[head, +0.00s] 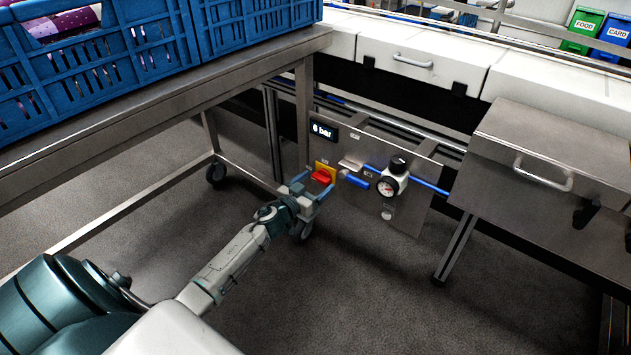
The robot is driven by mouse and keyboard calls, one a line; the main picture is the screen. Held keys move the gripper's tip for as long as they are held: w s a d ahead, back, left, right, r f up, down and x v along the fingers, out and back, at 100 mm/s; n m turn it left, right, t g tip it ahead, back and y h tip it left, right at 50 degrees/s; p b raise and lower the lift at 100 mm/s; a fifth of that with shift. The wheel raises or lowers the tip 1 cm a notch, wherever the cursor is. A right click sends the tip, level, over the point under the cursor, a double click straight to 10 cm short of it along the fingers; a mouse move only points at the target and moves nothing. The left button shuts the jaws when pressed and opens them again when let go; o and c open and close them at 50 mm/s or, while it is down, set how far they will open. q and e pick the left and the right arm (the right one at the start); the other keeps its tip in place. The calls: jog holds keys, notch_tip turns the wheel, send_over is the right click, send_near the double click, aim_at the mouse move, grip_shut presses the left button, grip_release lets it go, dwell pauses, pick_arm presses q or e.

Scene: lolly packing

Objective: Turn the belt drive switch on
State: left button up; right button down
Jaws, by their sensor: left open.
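The belt drive switch (321,178) is a red handle on a yellow plate, on a grey metal panel under the conveyor in the head view. My left gripper (312,187) is open, with its blue fingers at the red handle, one to each side of it in the picture. I cannot tell whether the fingers touch the handle. The gripper hides part of the switch's lower left side. My right gripper is not in view.
The panel (372,160) also bears a "6 bar" display (323,131), a blue-handled valve (357,180) and a pressure gauge (387,186). A steel table (165,108) with blue crates (160,45) stands at left. A steel box (540,150) juts out at right.

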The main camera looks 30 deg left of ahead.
pick_arm(q)
jog(key=shift+w, duration=0.25)
jog(key=c, duration=1)
